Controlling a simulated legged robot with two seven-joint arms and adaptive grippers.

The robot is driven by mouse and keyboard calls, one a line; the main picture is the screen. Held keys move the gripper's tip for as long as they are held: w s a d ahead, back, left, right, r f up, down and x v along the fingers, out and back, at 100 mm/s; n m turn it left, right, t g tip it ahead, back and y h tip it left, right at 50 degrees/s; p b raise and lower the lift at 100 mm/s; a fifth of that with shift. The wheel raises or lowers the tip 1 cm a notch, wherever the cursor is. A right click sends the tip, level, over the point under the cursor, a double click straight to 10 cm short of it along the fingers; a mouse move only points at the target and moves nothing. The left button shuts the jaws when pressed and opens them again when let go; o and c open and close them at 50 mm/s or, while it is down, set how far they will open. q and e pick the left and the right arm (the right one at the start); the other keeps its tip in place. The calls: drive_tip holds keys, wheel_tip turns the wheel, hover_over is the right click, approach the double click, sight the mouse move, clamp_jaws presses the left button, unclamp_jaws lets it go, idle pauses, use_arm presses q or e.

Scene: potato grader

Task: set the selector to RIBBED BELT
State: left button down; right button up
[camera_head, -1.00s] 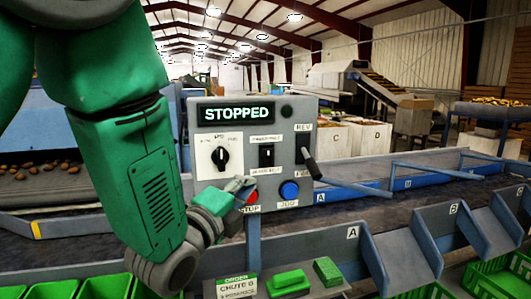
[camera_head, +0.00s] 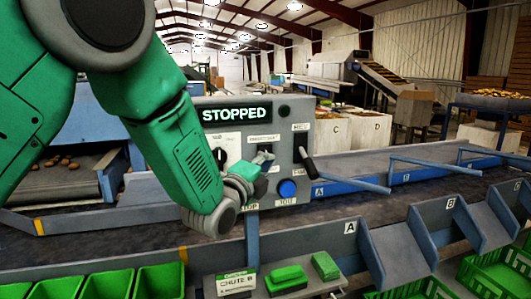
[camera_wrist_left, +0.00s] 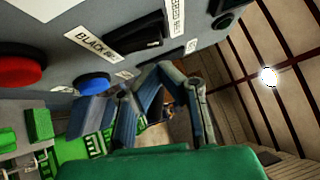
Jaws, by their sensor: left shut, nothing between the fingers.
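The grey control panel (camera_head: 291,112) stands ahead, its display reading STOPPED. A dark selector switch sits in a slot mid-panel, with a label (camera_head: 263,138) above it; my gripper covers most of it in the head view. The wrist view shows a dark switch (camera_wrist_left: 135,42) between two labels, one starting BLACK (camera_wrist_left: 95,42); its setting cannot be told. My left gripper (camera_head: 266,160) is shut and empty, its tips in front of or against the switch; contact cannot be told. The gripper also shows in the wrist view (camera_wrist_left: 163,76). My right gripper is out of view.
A round black knob (camera_head: 220,156) is left of the switch, a blue button (camera_head: 287,188) below right, a REV lever (camera_head: 305,162) at right. The red button (camera_wrist_left: 20,71) shows in the wrist view. Belts run behind; green crates (camera_head: 160,281) are in front.

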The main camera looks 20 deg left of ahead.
use_arm(q)
drive_tip(key=shift+w+a+r, duration=0.2)
drive_tip(key=shift+w+a, duration=0.55)
drive_tip(key=shift+w, duration=0.05)
drive_tip(key=shift+w+a+r+n+g+p, duration=0.1)
drive_tip(key=shift+w+r+n+g+p, duration=0.25)
drive_tip(key=shift+p, duration=0.55)
drive_tip(key=shift+s, duration=0.25)
drive_tip(key=shift+w+f, duration=0.15)
